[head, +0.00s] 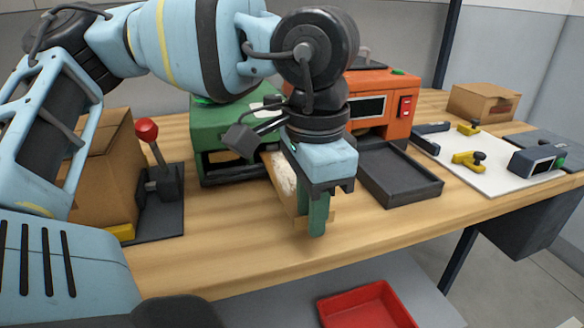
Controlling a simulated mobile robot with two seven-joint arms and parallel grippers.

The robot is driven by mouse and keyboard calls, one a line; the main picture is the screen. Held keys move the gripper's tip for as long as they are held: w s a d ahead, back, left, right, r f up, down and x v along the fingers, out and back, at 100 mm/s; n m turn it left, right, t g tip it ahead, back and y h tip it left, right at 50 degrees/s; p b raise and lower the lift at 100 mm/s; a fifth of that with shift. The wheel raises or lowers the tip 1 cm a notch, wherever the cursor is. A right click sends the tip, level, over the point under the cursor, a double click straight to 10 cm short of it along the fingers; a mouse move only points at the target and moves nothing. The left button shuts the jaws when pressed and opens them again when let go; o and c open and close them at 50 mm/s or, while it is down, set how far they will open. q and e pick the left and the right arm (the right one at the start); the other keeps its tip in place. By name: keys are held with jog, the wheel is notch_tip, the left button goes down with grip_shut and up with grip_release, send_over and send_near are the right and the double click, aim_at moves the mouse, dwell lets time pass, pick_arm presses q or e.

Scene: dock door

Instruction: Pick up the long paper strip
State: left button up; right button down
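A pale, whitish band with tan edges (282,176) runs from the front of the green machine (225,135) toward the table's front edge. It looks like the long paper strip, but I cannot be sure. My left gripper (312,222) points down over its near end, with its green fingers close to the table's front edge. Small tan parts show on both sides of the nearer finger. The gripper body hides the far finger, so I cannot tell whether the fingers are apart or closed on the strip. My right gripper is not in view.
An orange machine (378,92) and an empty dark tray (400,176) stand right of the gripper. A white board (485,170) with yellow clamps lies further right. A red-knobbed lever (147,130) and a cardboard box (112,170) stand left. A red bin (365,305) sits below the table.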

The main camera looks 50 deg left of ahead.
pick_arm(q)
grip_shut()
jog(key=shift+r, duration=0.1)
dwell(0.3)
